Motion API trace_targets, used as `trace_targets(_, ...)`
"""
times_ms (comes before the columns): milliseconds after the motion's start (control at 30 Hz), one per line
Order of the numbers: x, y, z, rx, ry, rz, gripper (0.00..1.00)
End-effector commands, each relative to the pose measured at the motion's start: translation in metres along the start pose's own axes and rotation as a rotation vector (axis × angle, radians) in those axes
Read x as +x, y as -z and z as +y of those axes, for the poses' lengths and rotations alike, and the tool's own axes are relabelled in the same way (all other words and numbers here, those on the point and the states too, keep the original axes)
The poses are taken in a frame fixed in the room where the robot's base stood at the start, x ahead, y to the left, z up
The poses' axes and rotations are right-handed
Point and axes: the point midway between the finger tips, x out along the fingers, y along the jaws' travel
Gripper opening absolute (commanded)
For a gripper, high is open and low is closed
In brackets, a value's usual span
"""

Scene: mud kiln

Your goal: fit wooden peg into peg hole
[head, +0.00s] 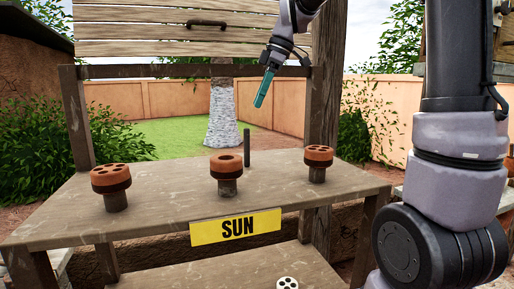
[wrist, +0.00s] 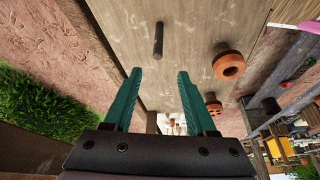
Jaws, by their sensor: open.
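A thin dark wooden peg (head: 247,148) stands upright near the back edge of the table, behind the middle clay piece. It shows in the wrist view (wrist: 158,41) ahead of and between my fingertips, apart from them. The middle clay piece (head: 226,165) has one large round hole in its top and sits on a short post. In the wrist view a clay piece with a single hole (wrist: 228,66) lies right of the peg. My gripper (head: 260,101) is open and empty, above and beyond the table's back edge; its teal fingers show in the wrist view (wrist: 159,76).
Clay pieces with several small holes stand on posts at the table's left (head: 111,181) and right (head: 318,157). A yellow SUN sign (head: 236,227) is on the front edge. Wooden uprights (head: 325,90) and slats rise behind. The tabletop (head: 165,190) between pieces is clear.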

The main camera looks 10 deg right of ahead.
Motion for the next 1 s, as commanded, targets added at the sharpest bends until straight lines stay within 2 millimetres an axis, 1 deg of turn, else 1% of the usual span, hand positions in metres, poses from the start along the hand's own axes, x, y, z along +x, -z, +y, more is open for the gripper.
trace_targets(33, 0.009, 0.000, -0.001, 0.000, 0.005, 0.000, 0.57)
trace_targets(200, 0.036, 0.000, -0.001, 0.002, 0.004, 0.000, 0.57)
trace_targets(433, 0.054, 0.000, 0.000, 0.003, 0.002, 0.000, 0.57)
trace_targets(700, 0.092, -0.001, 0.004, 0.003, 0.002, -0.001, 0.57)
trace_targets(800, 0.098, -0.001, 0.005, 0.003, 0.000, -0.001, 0.57)
trace_targets(1000, 0.099, -0.001, 0.005, 0.004, -0.001, -0.001, 0.57)
